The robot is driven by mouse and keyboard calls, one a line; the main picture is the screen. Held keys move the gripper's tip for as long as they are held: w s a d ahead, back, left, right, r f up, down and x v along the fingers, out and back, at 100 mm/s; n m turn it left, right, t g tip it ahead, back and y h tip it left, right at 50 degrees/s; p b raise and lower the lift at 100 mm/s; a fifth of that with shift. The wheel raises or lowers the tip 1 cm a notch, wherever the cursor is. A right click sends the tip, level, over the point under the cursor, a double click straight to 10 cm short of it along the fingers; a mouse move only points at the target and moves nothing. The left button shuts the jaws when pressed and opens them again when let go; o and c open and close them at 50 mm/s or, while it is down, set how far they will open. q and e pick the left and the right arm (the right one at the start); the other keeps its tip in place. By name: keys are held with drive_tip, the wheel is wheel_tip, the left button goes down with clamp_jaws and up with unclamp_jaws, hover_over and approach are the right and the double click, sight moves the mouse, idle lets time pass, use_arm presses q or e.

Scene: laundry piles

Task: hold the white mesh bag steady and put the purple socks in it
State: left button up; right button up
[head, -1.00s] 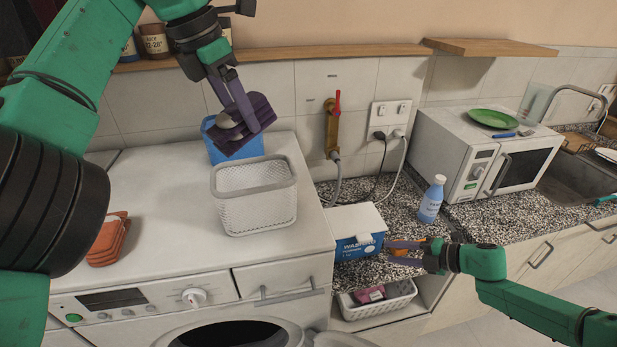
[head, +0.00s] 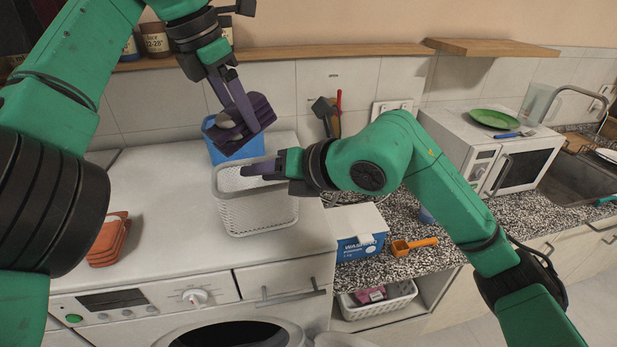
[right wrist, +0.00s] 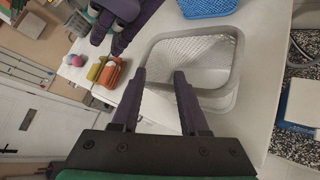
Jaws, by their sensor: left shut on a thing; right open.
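The white mesh container (head: 257,215) stands upright on the white worktop and looks like a stiff basket. It also shows in the right wrist view (right wrist: 238,62), and the part of its inside I see looks empty. My left gripper (head: 240,118) is shut on the folded dark purple socks (head: 262,112), above and behind the white container, over the blue basket. My right gripper (head: 250,170) is open at the white container's back right rim. In the right wrist view its fingers (right wrist: 160,78) are apart at the near rim, with nothing gripped between them.
A blue basket (head: 235,150) stands behind the white one. Folded orange cloths (head: 108,243) lie at the left. A washing powder box (head: 357,228) and an orange scoop (head: 412,246) sit on the lower counter at right. The worktop's left middle is clear.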

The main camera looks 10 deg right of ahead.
use_arm(q)
drive_tip(key=shift+s+d+r, duration=0.1)
drive_tip(key=shift+s+r, duration=0.05)
drive_tip(key=shift+s, duration=0.2)
use_arm(e)
drive_tip(key=s+d+t+h, duration=0.4)
drive_tip(key=d+h, duration=0.3)
use_arm(q)
drive_tip(key=shift+w, duration=0.25)
use_arm(e)
drive_tip(key=x, duration=1.2)
drive_tip(key=shift+w+d+r, duration=0.15)
drive_tip(key=shift+w+d, duration=0.05)
drive_tip(key=shift+w, duration=0.1)
drive_tip(key=shift+s, duration=0.1)
clamp_jaws()
use_arm(q)
drive_tip(key=n, duration=0.3)
drive_tip(key=n+t+y, duration=0.1)
drive_tip(key=shift+w+a+r+n, duration=0.15)
drive_tip(key=shift+a+r+n, duration=0.1)
drive_tip(key=shift+r+n, duration=0.15)
drive_tip(key=n, duration=0.2)
drive_tip(key=n+y, duration=0.1)
drive_tip(key=n, duration=0.1)
drive_tip(key=shift+a+f+t, duration=0.1)
drive_tip(key=shift+a+t, duration=0.1)
drive_tip(key=shift+t, duration=0.1)
drive_tip(key=shift+f, duration=3)
